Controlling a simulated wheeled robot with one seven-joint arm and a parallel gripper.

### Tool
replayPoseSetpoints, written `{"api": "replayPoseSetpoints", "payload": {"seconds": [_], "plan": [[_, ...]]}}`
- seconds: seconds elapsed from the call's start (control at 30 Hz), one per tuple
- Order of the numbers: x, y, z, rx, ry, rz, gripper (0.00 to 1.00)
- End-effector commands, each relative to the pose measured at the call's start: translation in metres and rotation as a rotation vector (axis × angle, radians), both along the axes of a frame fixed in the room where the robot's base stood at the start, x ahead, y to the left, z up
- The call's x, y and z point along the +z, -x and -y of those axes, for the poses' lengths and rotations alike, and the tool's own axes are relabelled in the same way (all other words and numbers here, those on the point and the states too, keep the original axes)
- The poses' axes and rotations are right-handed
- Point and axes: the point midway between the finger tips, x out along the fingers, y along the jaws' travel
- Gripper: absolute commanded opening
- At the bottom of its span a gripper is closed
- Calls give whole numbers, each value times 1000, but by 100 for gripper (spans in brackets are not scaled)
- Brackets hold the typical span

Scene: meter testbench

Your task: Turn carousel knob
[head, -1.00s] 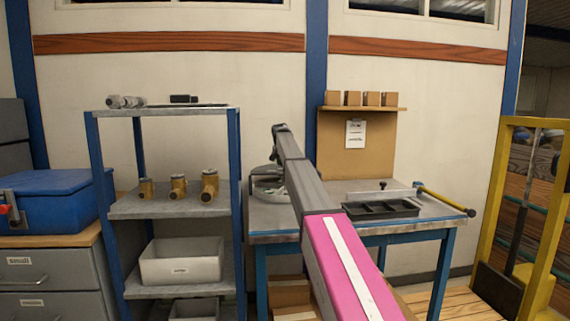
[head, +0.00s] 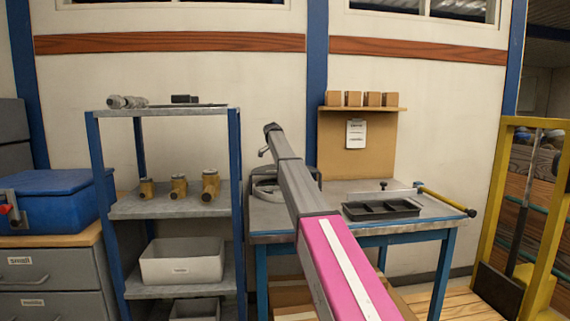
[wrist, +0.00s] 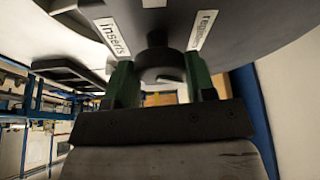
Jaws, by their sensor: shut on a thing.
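The carousel (head: 264,193) stands at the left end of the blue-legged workbench, mostly hidden behind my arm in the head view. In the wrist view its grey body (wrist: 232,18) fills the top, with white labels, one reading "inserts" (wrist: 114,36). The dark round knob (wrist: 160,66) sits at the middle of the wrist view, between the green fingers of my gripper (wrist: 160,80). The gripper is shut on the knob, with one finger on each side. My arm hides the gripper and the knob in the head view.
The workbench (head: 350,231) also bears a black divided tray (head: 381,210) to the right of my arm. A shelf rack (head: 165,205) with brass fittings stands close on the left. A yellow frame (head: 492,200) stands at the right.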

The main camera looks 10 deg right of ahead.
Motion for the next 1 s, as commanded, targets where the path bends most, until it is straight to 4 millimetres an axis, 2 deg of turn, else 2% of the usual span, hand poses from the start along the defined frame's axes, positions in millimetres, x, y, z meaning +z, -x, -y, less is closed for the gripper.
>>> {"api": "replayPoseSetpoints", "payload": {"seconds": [0.5, 0.8, 1.0], "plan": [[1, -3, 0, -461, -1, 0, 27], [1, -3, 0, -630, -1, 0, 27], [0, -3, 0, -682, -2, 1, 27]]}}
